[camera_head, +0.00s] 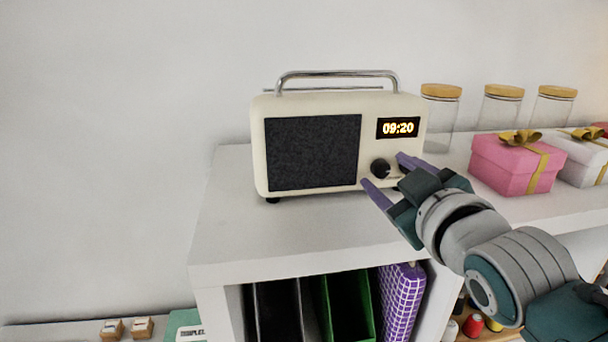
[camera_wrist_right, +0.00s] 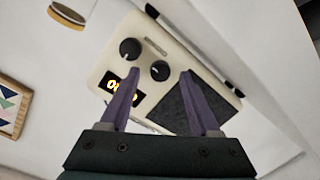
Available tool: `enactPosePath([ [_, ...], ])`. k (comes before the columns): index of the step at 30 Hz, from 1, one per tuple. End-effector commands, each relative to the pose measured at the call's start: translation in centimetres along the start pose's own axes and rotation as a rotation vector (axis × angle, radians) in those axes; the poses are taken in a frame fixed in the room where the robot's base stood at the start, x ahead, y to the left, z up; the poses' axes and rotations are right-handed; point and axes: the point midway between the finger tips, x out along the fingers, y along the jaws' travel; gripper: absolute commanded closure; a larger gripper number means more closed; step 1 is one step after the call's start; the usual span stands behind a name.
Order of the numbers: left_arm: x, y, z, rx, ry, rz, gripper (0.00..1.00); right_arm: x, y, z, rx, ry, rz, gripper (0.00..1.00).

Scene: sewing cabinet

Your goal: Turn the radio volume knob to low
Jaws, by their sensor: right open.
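The cream radio (camera_head: 310,103) stands upright on a white cabinet top, with a dark speaker panel, a lit 09:20 display (camera_head: 398,127) and a chrome handle. A round black knob (camera_head: 380,168) sits below the display. The right wrist view shows this knob (camera_wrist_right: 160,70) nearer the speaker and a second black knob (camera_wrist_right: 130,48); my right gripper hides the second one in the head view. My right gripper (camera_head: 385,171) is open in front of the radio, its purple fingertips on either side of the nearer knob in the picture. I cannot tell whether they touch it. My left gripper is not in view.
Glass jars (camera_head: 440,112) with wooden lids stand right of the radio. A pink gift box (camera_head: 513,166) and a white one (camera_head: 583,160) are near my right arm. The cabinet top (camera_head: 270,238) is clear in front of the radio; folders fill the shelf below.

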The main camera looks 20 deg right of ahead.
Motion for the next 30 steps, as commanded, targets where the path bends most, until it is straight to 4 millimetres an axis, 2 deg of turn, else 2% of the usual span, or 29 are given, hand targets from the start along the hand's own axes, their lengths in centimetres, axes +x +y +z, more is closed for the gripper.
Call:
enactPosePath([
  [16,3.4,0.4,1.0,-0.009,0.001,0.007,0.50,-8.2,-0.2,0.3,0.001,0.000,-0.001,0.37],
  [21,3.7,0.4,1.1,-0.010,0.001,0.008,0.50,-9.3,-0.1,0.1,0.001,0.001,-0.001,0.37],
  [30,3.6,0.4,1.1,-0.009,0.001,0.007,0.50,-9.5,0.0,0.0,0.001,0.000,0.000,0.37],
])
